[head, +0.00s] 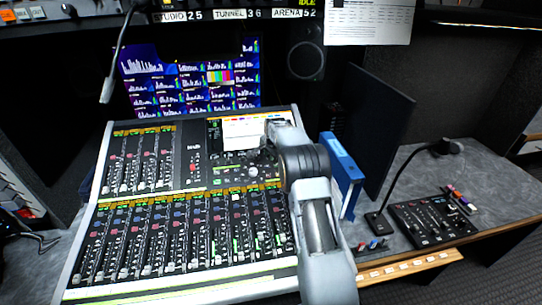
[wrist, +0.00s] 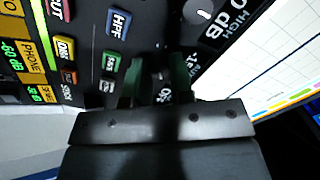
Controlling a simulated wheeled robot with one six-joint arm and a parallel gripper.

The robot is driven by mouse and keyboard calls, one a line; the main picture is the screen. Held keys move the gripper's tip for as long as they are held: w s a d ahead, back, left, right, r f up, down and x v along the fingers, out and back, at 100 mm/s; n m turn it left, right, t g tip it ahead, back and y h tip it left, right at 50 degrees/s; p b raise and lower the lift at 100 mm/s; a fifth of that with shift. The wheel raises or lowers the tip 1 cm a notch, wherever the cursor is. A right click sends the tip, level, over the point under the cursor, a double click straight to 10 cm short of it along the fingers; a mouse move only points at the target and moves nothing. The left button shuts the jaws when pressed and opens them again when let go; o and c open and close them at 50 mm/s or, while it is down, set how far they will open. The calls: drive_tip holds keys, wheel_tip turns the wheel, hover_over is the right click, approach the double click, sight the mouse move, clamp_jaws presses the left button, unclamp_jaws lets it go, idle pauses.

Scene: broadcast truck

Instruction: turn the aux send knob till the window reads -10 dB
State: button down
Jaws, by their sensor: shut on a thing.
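My gripper (wrist: 158,80) is over the mixing console in the wrist view, its two green fingers close together around a dark knob (wrist: 160,72). The fingers and shadow hide most of this knob, so its pointer cannot be read. White digits beside the right finger are partly covered; I cannot make out a full dB reading. In the head view my gripper (head: 262,163) is at the upper right part of the console (head: 187,205), and my arm hides the spot from the right.
Another knob (wrist: 200,10) with a pale cap is near the top of the wrist view. An HPF button (wrist: 119,23) and other buttons lie left of the fingers. In the head view a blue binder (head: 343,165) stands right of my arm, and a gooseneck microphone (head: 400,180) beyond it.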

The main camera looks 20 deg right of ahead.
drive_tip(key=shift+m, duration=0.4)
idle(0.3)
drive_tip(key=c, duration=1)
unclamp_jaws()
drive_tip(key=b+v, duration=0.1)
drive_tip(key=v, duration=1.2)
drive_tip(key=shift+s+r+b, duration=0.1)
drive_tip(key=shift+r+b, duration=0.25)
drive_tip(key=shift+r, duration=0.05)
